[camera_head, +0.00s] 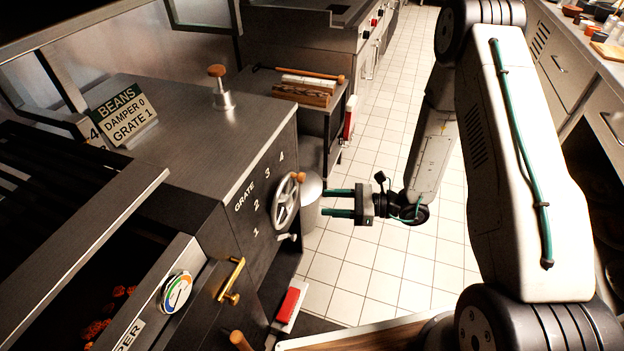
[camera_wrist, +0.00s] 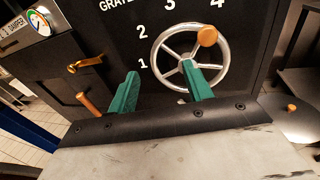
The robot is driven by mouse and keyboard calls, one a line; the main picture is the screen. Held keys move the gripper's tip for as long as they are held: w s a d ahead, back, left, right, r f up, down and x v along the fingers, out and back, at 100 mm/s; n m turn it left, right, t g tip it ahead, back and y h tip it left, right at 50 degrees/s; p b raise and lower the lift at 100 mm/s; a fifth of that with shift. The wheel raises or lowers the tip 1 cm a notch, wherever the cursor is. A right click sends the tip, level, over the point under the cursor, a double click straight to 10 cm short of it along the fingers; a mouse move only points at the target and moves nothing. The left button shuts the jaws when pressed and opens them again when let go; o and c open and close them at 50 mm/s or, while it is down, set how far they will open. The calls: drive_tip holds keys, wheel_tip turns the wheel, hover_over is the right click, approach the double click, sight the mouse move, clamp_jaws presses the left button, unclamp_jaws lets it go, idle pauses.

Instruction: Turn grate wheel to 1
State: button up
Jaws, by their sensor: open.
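The grate wheel (camera_head: 280,214) is a spoked metal handwheel on the front of the dark oven, with a wooden knob (camera_head: 299,177) on its rim. Numbers 1 to 4 are marked around it beside the word GRATE. In the wrist view the wheel (camera_wrist: 161,47) has its knob (camera_wrist: 207,36) at the upper right, toward the 4. My gripper (camera_head: 323,202) is open and empty, with green fingers pointing at the wheel. In the wrist view my gripper (camera_wrist: 161,78) has its right finger overlapping the wheel's lower part. I cannot tell whether it touches.
A sign (camera_head: 122,112) on the oven top reads BEANS, DAMPER 0, GRATE 1. A brass handle (camera_head: 231,281) and a round dial (camera_head: 176,291) are left of the wheel. A side table (camera_head: 318,112) stands behind. The tiled floor (camera_head: 371,262) is clear around my gripper.

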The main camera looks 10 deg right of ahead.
sight(304, 178)
drive_tip(key=w+d+m+t+h, duration=0.1)
drive_tip(key=w+d+m+t, duration=0.1)
drive_tip(key=w+t, duration=0.25)
drive_tip(key=shift+m, duration=0.3)
drive_tip(key=x, duration=0.8)
drive_tip(key=shift+w, duration=0.25)
clamp_jaws()
drive_tip(key=shift+d, duration=0.2)
